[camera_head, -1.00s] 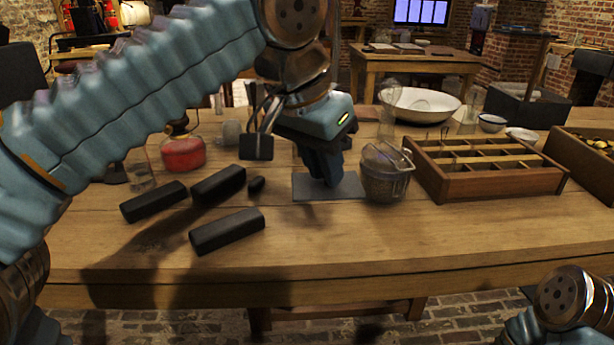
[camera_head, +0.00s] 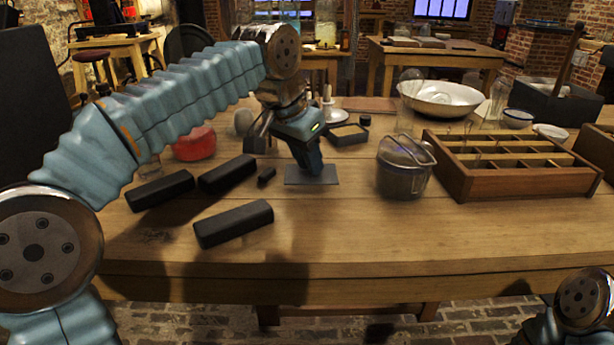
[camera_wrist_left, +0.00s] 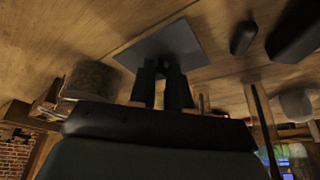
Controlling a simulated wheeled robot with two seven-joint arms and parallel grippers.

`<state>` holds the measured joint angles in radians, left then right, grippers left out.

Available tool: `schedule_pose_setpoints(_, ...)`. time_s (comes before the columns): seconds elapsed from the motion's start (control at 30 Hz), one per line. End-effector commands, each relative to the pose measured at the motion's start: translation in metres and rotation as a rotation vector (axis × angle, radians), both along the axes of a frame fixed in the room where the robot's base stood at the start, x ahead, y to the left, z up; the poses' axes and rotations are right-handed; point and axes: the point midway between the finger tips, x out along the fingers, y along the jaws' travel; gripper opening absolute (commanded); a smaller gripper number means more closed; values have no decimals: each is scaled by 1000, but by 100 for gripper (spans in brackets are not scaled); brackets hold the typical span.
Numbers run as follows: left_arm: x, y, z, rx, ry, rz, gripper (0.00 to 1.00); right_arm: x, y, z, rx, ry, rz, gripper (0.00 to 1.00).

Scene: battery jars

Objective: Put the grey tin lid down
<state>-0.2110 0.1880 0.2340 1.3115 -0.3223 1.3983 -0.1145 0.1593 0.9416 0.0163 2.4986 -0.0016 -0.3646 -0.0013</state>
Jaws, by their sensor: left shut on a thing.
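The grey tin lid (camera_head: 325,181) is a flat, dark grey rectangle, level and at or just above the wooden table; I cannot tell whether it touches. My left gripper (camera_head: 312,170) points down and is shut on it. In the left wrist view, the fingers (camera_wrist_left: 163,88) meet the near side of the lid (camera_wrist_left: 168,42) and hide the grip itself. An open rectangular tin (camera_head: 347,135) with pale yellow contents stands behind and to the right of the lid. My right gripper is out of view; only part of that arm shows at the lower right.
Several black blocks (camera_head: 234,222) lie left of the lid, with a small black piece (camera_head: 266,176) close by. The table front is clear.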

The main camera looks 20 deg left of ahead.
Motion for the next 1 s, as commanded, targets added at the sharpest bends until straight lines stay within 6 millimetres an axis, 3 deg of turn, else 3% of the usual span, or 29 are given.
schedule_pose_setpoints(0.1,5,4,-26,2,4,0,0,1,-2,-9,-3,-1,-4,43)
schedule_pose_setpoints(0.2,5,4,-36,1,1,1,0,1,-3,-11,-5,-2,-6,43)
schedule_pose_setpoints(0.6,5,3,-41,0,1,0,0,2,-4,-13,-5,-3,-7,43)
schedule_pose_setpoints(0.63,5,3,-41,0,0,0,20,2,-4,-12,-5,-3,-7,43)
schedule_pose_setpoints(0.77,5,3,-40,0,0,0,40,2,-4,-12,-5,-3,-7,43)
schedule_pose_setpoints(1.0,5,3,-40,0,0,0,43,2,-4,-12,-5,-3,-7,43)
